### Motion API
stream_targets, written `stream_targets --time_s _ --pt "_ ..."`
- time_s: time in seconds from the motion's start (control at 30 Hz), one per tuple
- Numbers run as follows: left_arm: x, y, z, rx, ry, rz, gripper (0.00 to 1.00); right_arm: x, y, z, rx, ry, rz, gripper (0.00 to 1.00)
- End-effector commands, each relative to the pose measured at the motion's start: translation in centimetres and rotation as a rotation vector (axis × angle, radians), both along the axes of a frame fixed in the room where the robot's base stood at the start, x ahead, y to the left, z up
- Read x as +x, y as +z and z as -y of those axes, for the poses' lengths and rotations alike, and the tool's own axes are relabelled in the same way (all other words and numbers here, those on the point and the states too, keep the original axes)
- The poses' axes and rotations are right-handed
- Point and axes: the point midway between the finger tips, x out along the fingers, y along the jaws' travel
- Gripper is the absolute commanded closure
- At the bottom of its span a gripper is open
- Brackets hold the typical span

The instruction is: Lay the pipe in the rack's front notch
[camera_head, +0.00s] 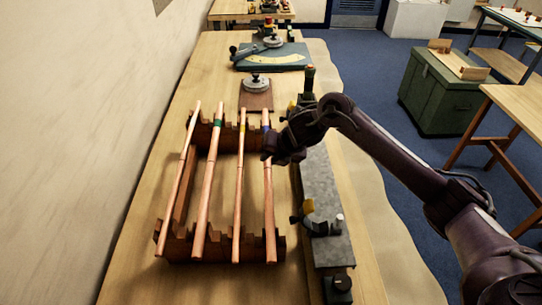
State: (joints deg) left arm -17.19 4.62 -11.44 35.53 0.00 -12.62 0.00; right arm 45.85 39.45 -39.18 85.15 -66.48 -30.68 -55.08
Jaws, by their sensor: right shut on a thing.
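The wooden rack (180,244) has notched end boards, one near and one far, and stands on the bench. Several copper pipes run lengthwise over it: a plain one (177,180) at the far left, one with a green band (205,190), one with a yellow band (239,185), and one with a blue band (269,205) at the right. My right gripper (270,150) is shut on the blue-banded pipe near its far part. That pipe's near end overlaps the rack's near board; I cannot tell whether it rests in a notch. My left gripper is out of view.
A grey metal fixture with clamps (327,195) stands close to the rack's right side, under my right arm. A round dial on a wooden block (256,98) and a teal machine (272,58) stand behind. The wall is at left. A green chest (437,95) is on the floor.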

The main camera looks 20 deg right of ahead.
Motion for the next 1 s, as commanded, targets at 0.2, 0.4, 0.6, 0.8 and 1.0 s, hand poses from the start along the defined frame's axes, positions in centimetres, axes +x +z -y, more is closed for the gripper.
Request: stream_targets --time_s 0.2,0.4,0.6,0.8,1.0 --pt "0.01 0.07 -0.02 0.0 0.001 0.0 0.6 0.06 0.18 -0.01 0.001 0.0 0.003 0.76" --pt "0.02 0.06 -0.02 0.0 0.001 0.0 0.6 0.04 0.15 -0.01 0.001 0.0 0.001 0.56" --pt "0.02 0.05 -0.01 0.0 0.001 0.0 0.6 -0.04 -0.01 0.0 0.0 0.001 -0.002 0.49" --pt "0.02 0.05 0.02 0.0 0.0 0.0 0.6 -0.02 0.03 0.0 0.0 0.0 -0.001 0.41" --pt "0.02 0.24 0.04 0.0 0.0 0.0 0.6 0.01 0.28 -0.01 0.0 0.0 0.0 0.41"
